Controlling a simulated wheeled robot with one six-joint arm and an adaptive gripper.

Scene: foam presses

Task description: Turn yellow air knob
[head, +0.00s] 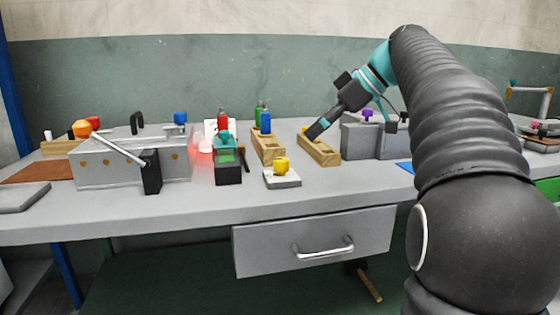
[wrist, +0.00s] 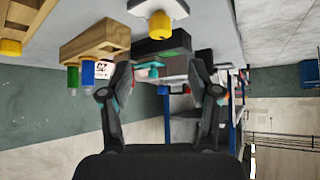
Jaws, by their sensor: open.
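The yellow air knob (head: 281,165) stands on a pale square plate (head: 284,179) near the front edge of the bench. In the wrist view, which looks upside down, the yellow knob (wrist: 161,25) shows at the top middle under its plate (wrist: 172,6). My gripper (head: 316,130) is to the right of the knob and higher, over a wooden block. It is apart from the knob. In the wrist view my gripper (wrist: 160,74) has its two fingers spread with nothing held between them.
Wooden blocks (head: 318,150) stand behind and right of the knob. A dark box with a green front (head: 228,168) stands to its left. A large grey press (head: 125,172) with an orange-knobbed lever is farther left. Bare bench lies in front of the knob.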

